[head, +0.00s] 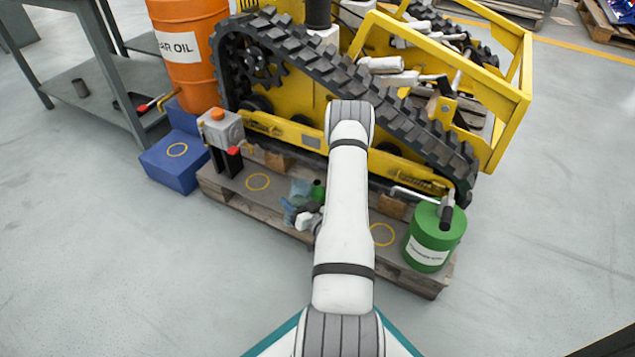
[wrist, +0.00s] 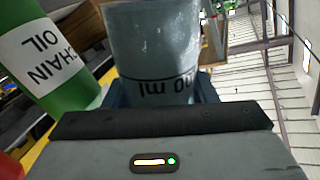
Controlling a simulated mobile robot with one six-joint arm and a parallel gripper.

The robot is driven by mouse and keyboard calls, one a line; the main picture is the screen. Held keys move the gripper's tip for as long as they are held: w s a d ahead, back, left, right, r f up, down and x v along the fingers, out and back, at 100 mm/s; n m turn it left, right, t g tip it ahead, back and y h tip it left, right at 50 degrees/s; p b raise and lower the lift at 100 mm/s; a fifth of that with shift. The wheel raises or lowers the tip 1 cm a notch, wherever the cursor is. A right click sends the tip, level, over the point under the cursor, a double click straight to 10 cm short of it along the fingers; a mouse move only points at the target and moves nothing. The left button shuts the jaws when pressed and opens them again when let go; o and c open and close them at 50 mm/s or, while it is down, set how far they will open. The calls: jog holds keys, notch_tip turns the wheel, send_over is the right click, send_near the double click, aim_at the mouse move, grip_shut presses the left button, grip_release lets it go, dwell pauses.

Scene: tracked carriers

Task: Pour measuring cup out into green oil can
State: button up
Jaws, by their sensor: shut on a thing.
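My gripper (head: 307,219) is low over the pallet deck in the head view, partly hidden by my forearm. It is shut on the translucent bluish measuring cup (head: 301,190). In the wrist view the cup (wrist: 155,40) stands between the fingers, with "ml" print upside down in the picture. A green oil can (wrist: 45,55) labelled "CHAIN OIL" is close beside it at the left, its axis at an angle to the cup's. In the head view only a bit of this green can (head: 318,190) shows, just right of the cup. The cup's contents and the can's opening are not visible.
A larger green drum (head: 432,246) with a handle stands at the pallet's right end. A grey can with an orange cap (head: 220,128) stands at the left. The yellow tracked carrier (head: 300,75) rises behind. Blue boxes (head: 172,165) and an orange drum (head: 190,60) are left.

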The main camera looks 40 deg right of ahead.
aim_at(294, 183)
jog(key=shift+d+r+m, duration=0.4)
jog(key=shift+m, duration=0.4)
jog(key=shift+w+d+r+m, duration=0.1)
jog(key=shift+d+r+m, duration=0.25)
jog(key=shift+r, duration=0.3)
jog(key=shift+d+r+m, duration=0.1)
jog(key=shift+r+m, duration=0.35)
jog(key=shift+r, duration=0.2)
jog(key=shift+f+m+y, duration=0.25)
jog(key=shift+m+y, duration=0.05)
jog(key=shift+m, duration=0.5)
jog(key=shift+a+r+m+g+y+p, duration=0.15)
jog(key=shift+r+m+g+p, duration=0.05)
jog(key=shift+r+m+p, duration=0.45)
jog(key=shift+a+r+m+g+y+p, duration=0.2)
jog(key=shift+r+m+p, duration=0.35)
jog(key=shift+m, duration=0.3)
jog(key=shift+d+r+m+p, duration=0.1)
jog(key=shift+r+m+p, duration=0.6)
jog(key=shift+m+p, duration=0.45)
dwell(2.5)
